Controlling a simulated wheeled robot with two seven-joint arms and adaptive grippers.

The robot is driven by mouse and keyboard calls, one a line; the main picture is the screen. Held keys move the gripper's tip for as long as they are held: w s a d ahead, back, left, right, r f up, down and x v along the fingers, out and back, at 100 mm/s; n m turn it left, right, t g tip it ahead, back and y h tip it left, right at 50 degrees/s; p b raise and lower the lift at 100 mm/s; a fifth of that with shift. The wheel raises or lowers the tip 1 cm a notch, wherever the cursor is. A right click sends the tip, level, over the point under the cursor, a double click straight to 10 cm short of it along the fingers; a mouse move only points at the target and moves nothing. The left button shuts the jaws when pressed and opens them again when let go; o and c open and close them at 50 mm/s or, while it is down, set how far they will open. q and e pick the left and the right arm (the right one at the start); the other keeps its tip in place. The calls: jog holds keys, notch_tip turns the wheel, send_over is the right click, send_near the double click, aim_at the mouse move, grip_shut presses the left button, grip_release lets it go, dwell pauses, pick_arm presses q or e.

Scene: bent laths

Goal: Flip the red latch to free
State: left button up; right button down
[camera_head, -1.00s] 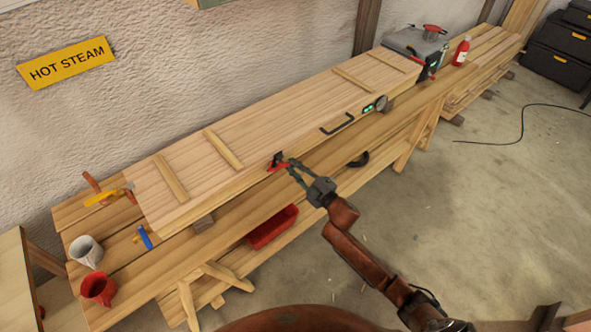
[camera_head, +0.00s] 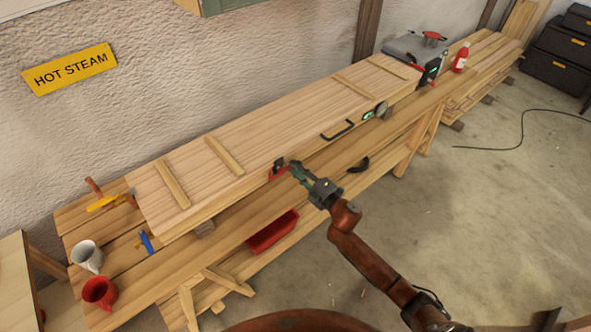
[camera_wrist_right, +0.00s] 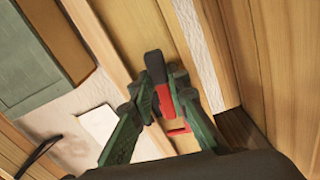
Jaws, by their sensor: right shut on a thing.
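The red latch (camera_head: 275,175) sits with a black part (camera_head: 279,163) on the front side of the long wooden box (camera_head: 290,125). My right gripper (camera_head: 295,168) reaches it from the front right and its fingers are close together there. In the right wrist view, the red latch (camera_wrist_right: 166,100) lies between the fingertips, and my right gripper (camera_wrist_right: 167,92) is shut on it. The black part (camera_wrist_right: 154,64) shows beyond the fingertips. Part of the latch is hidden by the fingers. My left gripper is out of view.
A black handle (camera_head: 338,132) and a round gauge (camera_head: 381,109) sit on the box's front, right of the latch. A red tray (camera_head: 272,232) is below the bench edge. The floor at right is mostly clear.

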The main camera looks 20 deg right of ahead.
jog(key=c, duration=1.8)
grip_release()
jog(key=shift+c, duration=0.2)
jog(key=v, duration=1.2)
